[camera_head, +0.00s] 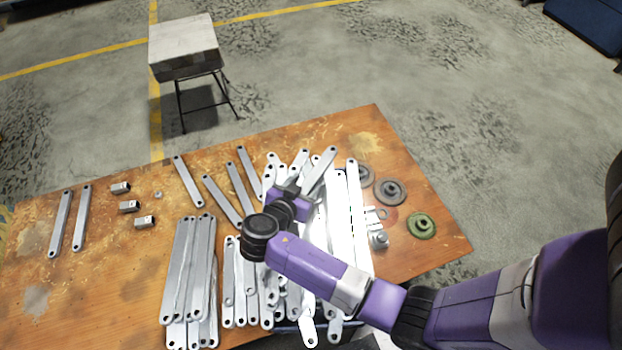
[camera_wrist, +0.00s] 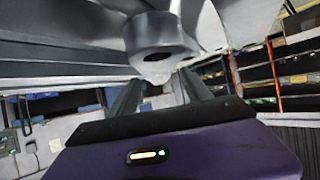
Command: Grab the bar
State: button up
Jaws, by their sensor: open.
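Many grey metal bars with a hole at each end lie on the wooden table, so I cannot tell which one the task means. A pile of bars (camera_head: 345,215) lies under and around my gripper (camera_head: 291,190), and some look white with glare. My gripper is open over the upper left part of this pile. In the wrist view, the rounded end of a bar (camera_wrist: 160,60) with its hole looms close, in front of my gripper's dark fingers (camera_wrist: 160,88). Whether it lies between the fingers or touches them is unclear. My arm hides part of the pile.
The wooden table (camera_head: 110,265) also bears a stack of bars (camera_head: 188,265), two separate bars at left, small metal blocks (camera_head: 129,206), dark discs (camera_head: 390,192) and a green disc (camera_head: 421,225). A stool (camera_head: 184,52) stands on the floor behind. The table's left part has free room.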

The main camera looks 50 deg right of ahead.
jog(key=shift+d+f, duration=0.15)
jog(key=shift+d, duration=0.1)
grip_shut()
dwell(0.3)
